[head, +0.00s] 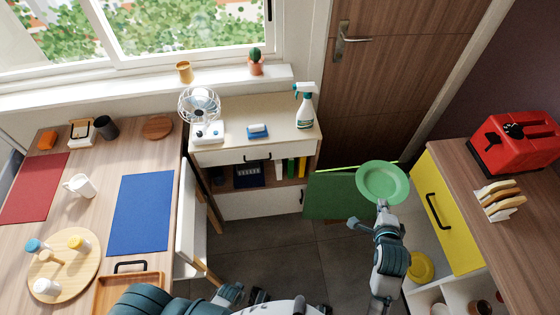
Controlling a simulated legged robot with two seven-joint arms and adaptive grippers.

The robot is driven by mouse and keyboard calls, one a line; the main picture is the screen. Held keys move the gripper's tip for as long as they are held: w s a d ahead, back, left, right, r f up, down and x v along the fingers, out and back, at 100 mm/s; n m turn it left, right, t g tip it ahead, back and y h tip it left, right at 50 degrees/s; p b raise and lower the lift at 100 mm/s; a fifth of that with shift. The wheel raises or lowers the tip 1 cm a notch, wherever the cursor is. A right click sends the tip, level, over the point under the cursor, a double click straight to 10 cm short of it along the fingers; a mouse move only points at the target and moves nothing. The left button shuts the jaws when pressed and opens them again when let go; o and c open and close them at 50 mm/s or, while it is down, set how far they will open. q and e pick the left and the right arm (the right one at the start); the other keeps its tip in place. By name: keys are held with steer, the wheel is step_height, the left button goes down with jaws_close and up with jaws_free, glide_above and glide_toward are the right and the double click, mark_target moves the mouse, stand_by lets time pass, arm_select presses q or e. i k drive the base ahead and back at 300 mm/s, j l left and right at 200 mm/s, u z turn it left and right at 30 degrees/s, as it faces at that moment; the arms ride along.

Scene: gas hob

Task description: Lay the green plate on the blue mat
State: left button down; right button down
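The green plate (382,183) is in the air at right of centre, in front of the door, tilted so that its upper face shows. My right gripper (382,205) is at the plate's near rim and appears shut on it; the contact is small in view. The blue mat (141,214) lies flat and bare on the wooden table at left, well to the left of the plate. My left gripper (232,292) is low in the middle, beside the table's right side; its fingers are too unclear to tell open from shut.
The table also holds a red mat (36,187), a white mug (80,186), a round board (64,266) with small jars and a wooden tray (130,290). A white chair (193,215) stands at its right edge. A red toaster (515,143) is on the right counter.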

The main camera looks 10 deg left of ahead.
mark_target(145, 198)
steer(key=u, duration=0.5)
steer(key=k+u, duration=0.1)
steer(key=u, duration=0.35)
steer(key=k+u, duration=0.1)
steer(key=u, duration=0.85)
steer(key=j+u, duration=0.15)
steer(key=u, duration=0.35)
steer(key=k+j+z, duration=0.1)
steer(key=j+z, duration=0.15)
steer(key=j, duration=0.2)
steer(key=j+z, duration=0.45)
steer(key=j+u, duration=0.15)
steer(key=u, duration=0.2)
steer(key=i+j+u, duration=0.1)
steer(key=u, duration=0.2)
